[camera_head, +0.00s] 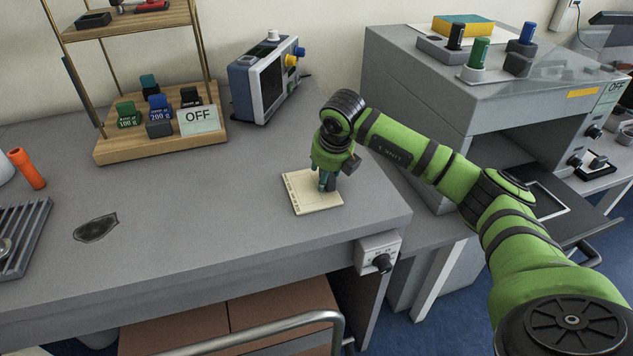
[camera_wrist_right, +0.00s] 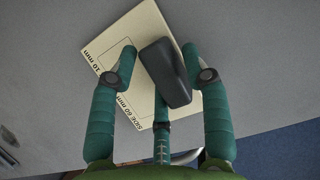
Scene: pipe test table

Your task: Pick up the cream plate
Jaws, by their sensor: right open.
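The cream plate (camera_head: 302,196) is a flat, pale square lying on the grey table near its right end. In the right wrist view the plate (camera_wrist_right: 108,45) shows printed lettering, including "10 mm", along its edges. My right gripper (camera_head: 327,181) points down over the plate, its fingers covering part of it. In the wrist view the right gripper (camera_wrist_right: 160,50) is open, with teal fingers apart over the plate. A dark block (camera_wrist_right: 165,72) shows between the fingers and hides part of the plate; I cannot tell whether it belongs to the gripper. My left gripper is not in view.
A wooden rack (camera_head: 150,146) with small blocks and an "OFF" card stands behind left. A blue-grey instrument (camera_head: 262,82) is behind the plate. A large grey machine (camera_head: 420,95) stands right. A dark patch (camera_head: 96,228) lies on the left tabletop; the middle is clear.

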